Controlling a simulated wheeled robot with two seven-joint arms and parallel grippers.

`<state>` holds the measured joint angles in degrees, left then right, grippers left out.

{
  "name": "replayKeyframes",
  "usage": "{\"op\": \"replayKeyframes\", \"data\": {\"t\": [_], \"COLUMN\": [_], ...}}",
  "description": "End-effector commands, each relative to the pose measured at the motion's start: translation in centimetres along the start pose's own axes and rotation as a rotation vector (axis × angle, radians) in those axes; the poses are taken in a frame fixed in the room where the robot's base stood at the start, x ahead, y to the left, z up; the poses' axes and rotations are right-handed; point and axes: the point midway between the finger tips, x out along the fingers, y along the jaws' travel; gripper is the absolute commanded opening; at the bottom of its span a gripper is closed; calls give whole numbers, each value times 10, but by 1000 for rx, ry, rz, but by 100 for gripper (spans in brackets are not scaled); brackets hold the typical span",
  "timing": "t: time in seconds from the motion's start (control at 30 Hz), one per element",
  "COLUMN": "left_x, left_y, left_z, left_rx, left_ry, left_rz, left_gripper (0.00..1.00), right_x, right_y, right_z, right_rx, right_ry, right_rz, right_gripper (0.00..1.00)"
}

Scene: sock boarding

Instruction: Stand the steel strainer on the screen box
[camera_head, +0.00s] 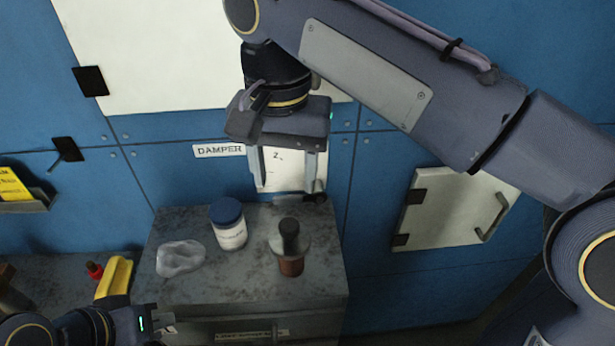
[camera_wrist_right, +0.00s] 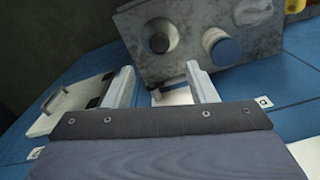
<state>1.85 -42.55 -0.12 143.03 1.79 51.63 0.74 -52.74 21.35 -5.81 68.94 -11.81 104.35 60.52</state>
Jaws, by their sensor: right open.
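The grey speckled box (camera_head: 180,285) stands against the blue wall; a label on its front is too small to read, so I cannot confirm it is the screen box. On its top stands a piece with a dark knob, grey collar and brown base (camera_head: 290,263); it also shows in the wrist view (camera_wrist_right: 160,40). I cannot pick out a steel strainer for certain. My right gripper (camera_head: 285,186) is open and empty, pointing down above the box's back edge; its fingers also show in the wrist view (camera_wrist_right: 165,90). My left gripper (camera_head: 165,322) is low at the left, partly cut off.
A white jar with a blue lid (camera_head: 229,228) and a crumpled clear bag (camera_head: 180,258) stand on the box. A small dark part (camera_head: 315,198) sits at its back right edge. A yellow object (camera_head: 115,277) lies left. A pale hatch (camera_head: 447,215) is on the wall.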

Motion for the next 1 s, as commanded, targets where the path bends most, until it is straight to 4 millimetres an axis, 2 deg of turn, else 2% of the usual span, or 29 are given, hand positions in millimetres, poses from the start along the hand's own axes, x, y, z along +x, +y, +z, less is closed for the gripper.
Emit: {"op": "replayKeyframes", "data": {"t": [0.23,0.27,0.37,0.47,0.53,0.6,0.7,0.8,0.9,1.0], "left_x": [0,0,0,0,0,0,0,0,0,0], "left_y": [0,0,0,0,0,0,0,0,0,0], "left_z": [0,0,0,0,0,0,0,0,0,0], "left_rx": [0,0,0,0,0,0,0,0,0,0], "left_ry": [0,0,0,0,0,0,0,0,0,0], "left_rz": [0,0,0,0,0,0,0,0,0,0], "left_gripper": [0,0,0,0,0,0,0,0,0,0], "right_x": [-1,0,8,28,49,73,110,143,169,185], "right_y": [3,6,34,83,121,156,191,212,222,226], "right_z": [-1,-3,-14,-24,-22,-13,7,28,44,52], "right_rx": [0,0,-13,-39,-61,-78,-95,-99,-102,-104], "right_ry": [-2,-4,-17,-18,6,56,156,262,348,400], "right_rz": [-4,-11,-62,-165,-252,-331,-408,-440,-440,-431], "right_gripper": [51,51,51,51,51,51,51,51,51,51]}}
